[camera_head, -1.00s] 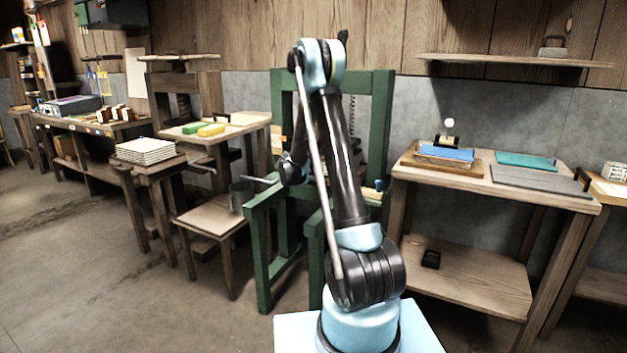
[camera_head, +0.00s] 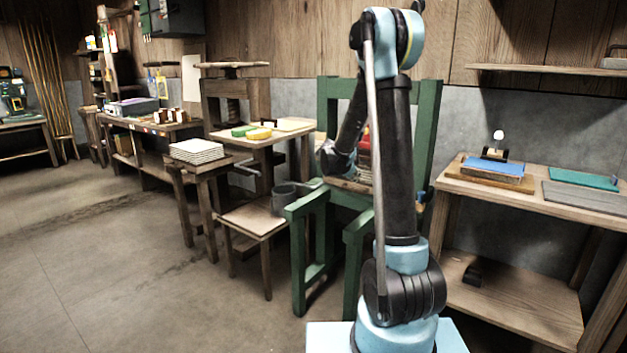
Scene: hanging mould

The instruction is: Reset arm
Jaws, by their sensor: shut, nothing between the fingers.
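My arm (camera_head: 398,160) rises from its light-blue base at the lower middle, with the upper arm nearly upright. The wrist is in front of the green frame (camera_head: 430,120). My gripper does not show clearly; it seems hidden behind the wrist and upper arm. I see nothing carried by the visible part of the arm.
A workbench (camera_head: 520,200) with a blue block (camera_head: 493,166) and a teal sheet (camera_head: 583,179) stands right. The left floor is clear.

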